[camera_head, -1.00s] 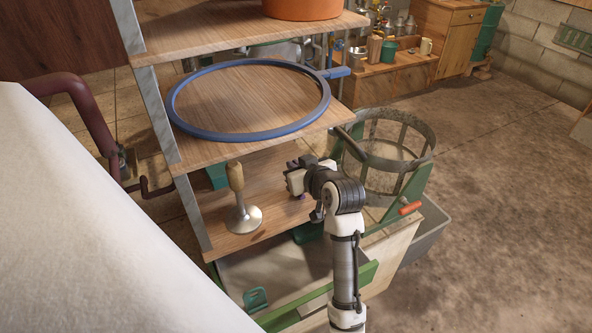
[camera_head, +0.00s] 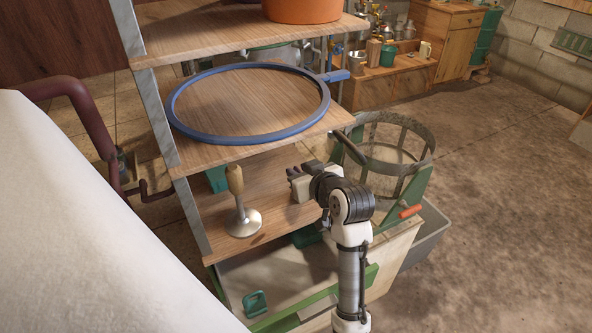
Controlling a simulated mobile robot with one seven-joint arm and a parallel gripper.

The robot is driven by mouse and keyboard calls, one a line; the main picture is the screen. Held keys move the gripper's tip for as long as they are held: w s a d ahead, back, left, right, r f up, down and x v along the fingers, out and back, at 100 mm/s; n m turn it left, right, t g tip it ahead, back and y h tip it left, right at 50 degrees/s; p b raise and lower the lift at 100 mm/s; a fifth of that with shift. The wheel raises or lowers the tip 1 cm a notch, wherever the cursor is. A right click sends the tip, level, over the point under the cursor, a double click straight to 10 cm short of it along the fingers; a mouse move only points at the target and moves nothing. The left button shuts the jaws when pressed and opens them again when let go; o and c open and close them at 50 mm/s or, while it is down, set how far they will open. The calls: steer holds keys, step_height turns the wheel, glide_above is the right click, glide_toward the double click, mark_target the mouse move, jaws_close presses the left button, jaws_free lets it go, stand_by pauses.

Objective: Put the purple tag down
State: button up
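My gripper (camera_head: 294,178) is at the end of my arm, over the right part of the lower wooden shelf (camera_head: 272,222), pointing left. Its fingers are small and dark here, and I cannot tell whether they are apart or closed. I cannot make out the purple tag in the current view; it may be hidden by my gripper or arm.
A metal-footed tool with a wooden handle (camera_head: 236,183) stands on the same shelf, left of my gripper. A blue ring (camera_head: 322,112) lies on the shelf above. A round basket frame (camera_head: 425,150) stands close at right. A green handle (camera_head: 255,303) is below.

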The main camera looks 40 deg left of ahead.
steer(key=b+v, duration=0.1)
steer(key=v, duration=0.8)
steer(key=shift+d, duration=0.15)
steer(key=shift+s, duration=0.1)
